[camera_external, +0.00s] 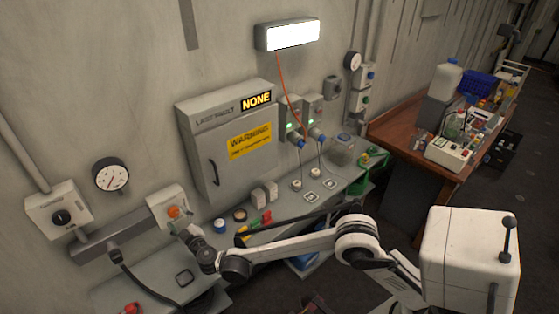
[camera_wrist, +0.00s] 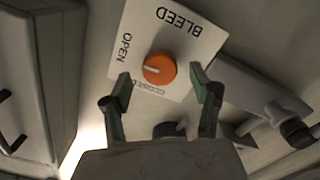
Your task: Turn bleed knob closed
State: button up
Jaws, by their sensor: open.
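The orange bleed knob (camera_wrist: 159,68) sits on a white plate (camera_wrist: 185,35) marked BLEED, OPEN and CLOSED. A pale line on the knob points left in the wrist view, between OPEN at the upper left and the partly hidden CLOSED below. In the external view the knob (camera_external: 173,212) is on a small wall box. My gripper (camera_wrist: 165,88) is open, with one finger on each side of the knob's lower part in the picture. I see no contact. In the external view my gripper (camera_external: 186,232) is just in front of the box; its fingers are hard to make out.
A grey cabinet (camera_external: 228,145) with a warning label stands right of the knob box. A pressure gauge (camera_external: 111,175) and a black-knobbed box (camera_external: 62,217) are to the left. A bench (camera_external: 215,240) with small items lies below.

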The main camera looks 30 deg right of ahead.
aim_at(175, 214)
jog(key=shift+x, duration=1.65)
jog(key=c, duration=1.2)
jog(key=shift+o, duration=0.2)
